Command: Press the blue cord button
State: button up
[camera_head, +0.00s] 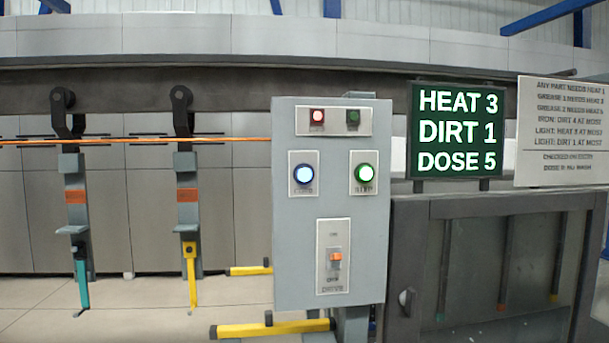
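The blue cord button (304,174) is a round, pale blue lit button on a light plate. It sits at the left middle of the grey control box (283,255), and the label under it is too small to read surely. My gripper is not in view, so nothing is seen touching the button.
The box also carries a green lit button (364,173), a red lamp (317,117), a dark green lamp (352,117) and an orange-tipped drive switch (336,258). An orange cord (130,141) runs left. Hooks hold a teal part (82,284) and a yellow part (191,270). Yellow-footed stands (270,329) are below.

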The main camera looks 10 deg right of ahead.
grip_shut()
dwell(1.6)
